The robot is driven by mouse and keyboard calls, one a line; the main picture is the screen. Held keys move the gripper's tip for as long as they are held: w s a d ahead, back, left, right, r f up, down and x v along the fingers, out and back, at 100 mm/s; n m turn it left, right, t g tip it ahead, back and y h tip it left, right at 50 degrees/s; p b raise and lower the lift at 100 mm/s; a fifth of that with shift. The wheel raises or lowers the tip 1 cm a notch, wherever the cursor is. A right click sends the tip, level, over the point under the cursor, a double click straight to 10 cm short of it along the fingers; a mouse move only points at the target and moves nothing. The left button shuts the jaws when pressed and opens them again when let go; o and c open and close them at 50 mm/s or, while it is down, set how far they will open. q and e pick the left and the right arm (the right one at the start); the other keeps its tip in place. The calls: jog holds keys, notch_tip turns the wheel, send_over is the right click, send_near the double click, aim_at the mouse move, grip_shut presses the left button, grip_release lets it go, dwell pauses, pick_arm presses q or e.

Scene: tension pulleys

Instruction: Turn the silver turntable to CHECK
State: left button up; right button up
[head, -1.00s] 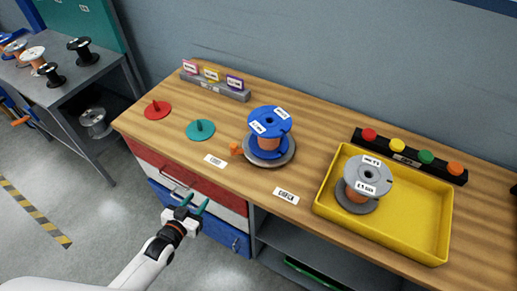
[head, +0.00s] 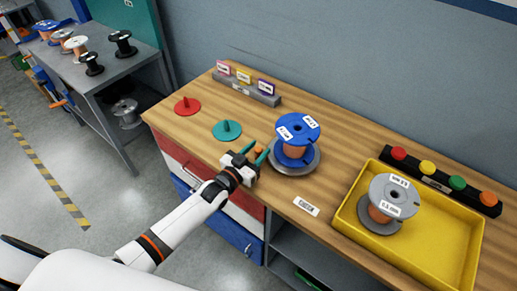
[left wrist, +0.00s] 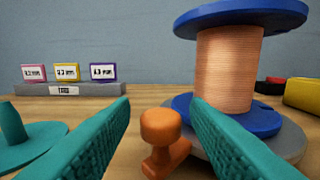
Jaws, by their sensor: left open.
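The silver turntable (head: 310,167) lies on the wooden bench, with a blue spool (head: 298,130) of copper wire standing upright on it. An orange knob (left wrist: 160,126) sticks out at the turntable's left side. It also shows small in the head view (head: 258,151). My left gripper (head: 252,153) is open, its teal fingers pointing at the knob. In the left wrist view the knob sits between the two fingers (left wrist: 160,115), apart from both. A white label (head: 306,206) lies in front of the turntable; its lettering is too small to read surely. My right gripper is out of view.
A yellow tray (head: 343,219) with a grey spool (head: 391,199) stands to the right. A black bar with coloured buttons (head: 437,183) is behind it. Red (head: 188,106) and teal (head: 227,131) pegged discs lie left. A grey tag holder (head: 247,88) stands at the back.

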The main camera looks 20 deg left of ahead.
pick_arm(q)
jog(key=shift+w+d, duration=0.2)
jog(key=shift+w, duration=0.2)
grip_shut()
